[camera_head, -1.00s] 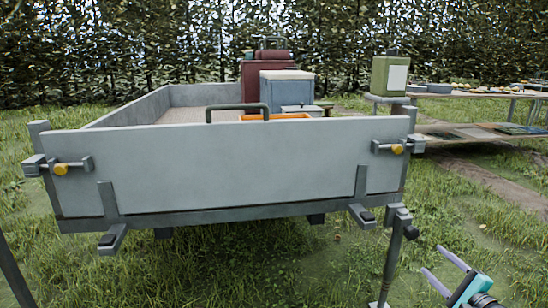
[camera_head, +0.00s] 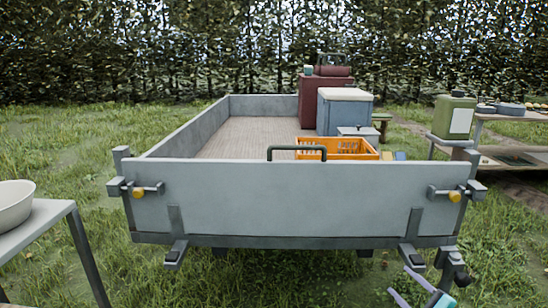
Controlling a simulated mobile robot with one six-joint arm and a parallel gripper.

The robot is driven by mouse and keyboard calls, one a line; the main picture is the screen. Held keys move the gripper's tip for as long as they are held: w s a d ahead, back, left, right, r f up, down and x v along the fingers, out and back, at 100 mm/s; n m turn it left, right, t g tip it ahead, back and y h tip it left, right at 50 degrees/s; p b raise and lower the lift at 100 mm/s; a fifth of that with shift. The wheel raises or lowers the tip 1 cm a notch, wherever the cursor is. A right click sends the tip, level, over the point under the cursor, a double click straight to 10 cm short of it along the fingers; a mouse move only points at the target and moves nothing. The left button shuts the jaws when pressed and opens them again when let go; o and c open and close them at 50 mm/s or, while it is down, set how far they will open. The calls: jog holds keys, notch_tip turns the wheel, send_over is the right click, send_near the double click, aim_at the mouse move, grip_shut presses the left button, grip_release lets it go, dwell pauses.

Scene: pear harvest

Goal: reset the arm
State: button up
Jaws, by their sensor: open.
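My gripper (camera_head: 399,280) shows at the bottom right edge of the head view, with two purple fingers spread apart and a teal body partly cut off by the frame. Nothing is seen between the fingers. It is in front of the right end of the grey trailer (camera_head: 290,200), low near the tailgate's right latch bracket. The rest of my arm is out of view.
An orange crate (camera_head: 335,153), a blue-grey box (camera_head: 345,115) and a dark red cabinet (camera_head: 312,103) stand on the trailer. A table (camera_head: 45,235) with a white bowl (camera_head: 14,208) is at left. A green canister (camera_head: 453,118) stands at right. Grass lies around.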

jog(key=w+a+f+m+g+h+p, duration=0.1)
jog(key=w+a+m+h+p, duration=0.15)
jog(key=a+m+p, duration=0.6)
jog(key=w+a+f+m+g+h+p, duration=0.1)
jog(key=w+a+m+g+h+p, duration=0.15)
jog(key=a+m+p, duration=0.6)
jog(key=s+a+f+m+g+h+p, duration=0.1)
jog(key=s+a+f+m+g+p, duration=0.4)
jog(key=s+f+m, duration=0.55)
jog(key=s+a+f+m+g+h+p, duration=0.1)
jog(key=s+a+f+m+g+p, duration=0.15)
jog(key=s+f+m+g, duration=0.75)
jog(key=s+a+r+m+g, duration=0.1)
jog(key=s+r+m+g, duration=0.1)
jog(key=s+m, duration=0.4)
jog(key=s+a+r+m+g+y, duration=0.1)
jog(key=s+r+m, duration=0.3)
jog(key=s, duration=0.9)
jog(key=a+m+g, duration=0.1)
jog(key=m, duration=0.2)
jog(key=shift+s+r, duration=0.15)
jog(key=shift+r, duration=0.2)
